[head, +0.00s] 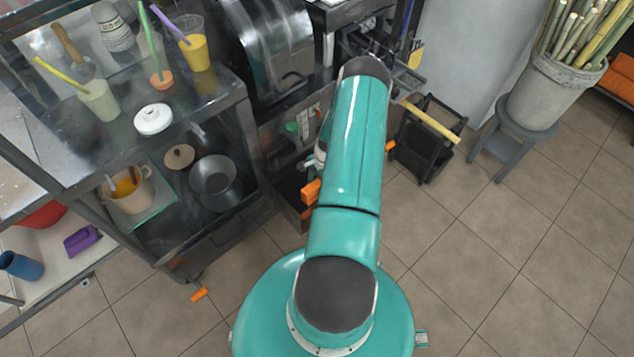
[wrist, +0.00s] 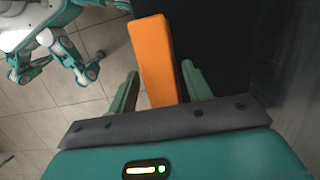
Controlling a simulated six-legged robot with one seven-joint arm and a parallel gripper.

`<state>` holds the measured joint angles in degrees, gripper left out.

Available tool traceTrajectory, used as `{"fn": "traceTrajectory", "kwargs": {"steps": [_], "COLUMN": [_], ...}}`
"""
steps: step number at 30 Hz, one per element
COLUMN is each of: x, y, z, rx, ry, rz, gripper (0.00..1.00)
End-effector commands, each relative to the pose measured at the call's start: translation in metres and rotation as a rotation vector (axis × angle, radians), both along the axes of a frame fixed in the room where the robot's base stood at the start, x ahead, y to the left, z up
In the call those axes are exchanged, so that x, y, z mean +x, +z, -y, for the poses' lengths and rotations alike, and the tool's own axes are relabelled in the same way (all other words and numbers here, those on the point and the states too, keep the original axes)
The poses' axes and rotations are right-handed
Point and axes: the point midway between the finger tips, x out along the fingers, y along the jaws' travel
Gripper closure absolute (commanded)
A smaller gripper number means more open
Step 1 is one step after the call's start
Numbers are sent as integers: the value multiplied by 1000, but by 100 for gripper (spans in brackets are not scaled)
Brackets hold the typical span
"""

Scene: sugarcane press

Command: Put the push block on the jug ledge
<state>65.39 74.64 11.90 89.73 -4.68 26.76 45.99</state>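An orange block (wrist: 153,62) shows in the wrist view, long and flat-sided. I take it to be the push block, but nothing marks it as such. My gripper (wrist: 160,68) has its two green fingers apart, one on each side of the block, with narrow gaps visible beside it. In the head view my arm reaches up to the press and hides the gripper. A small dark metal ledge (head: 404,78) shows just right of the arm's end; I cannot tell if it is the jug ledge.
A dark cabinet on the left holds cups, a white lid (head: 153,119) and a metal bowl (head: 216,182). A black crate (head: 425,150) with a yellow stick stands right of my arm. A bucket of canes (head: 553,92) sits on a grey stool. The tiled floor at lower right is clear.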

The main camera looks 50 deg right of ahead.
Motion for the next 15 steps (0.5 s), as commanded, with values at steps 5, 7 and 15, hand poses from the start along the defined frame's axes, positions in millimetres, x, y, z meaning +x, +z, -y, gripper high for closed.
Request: {"fn": "traceTrajectory", "kwargs": {"steps": [5,7,15], "x": [0,0,-1], "y": [0,0,20], "z": [0,0,5], "rx": [0,0,-2], "ry": [0,0,0], "rz": [0,0,1], "gripper": [46,46,46]}}
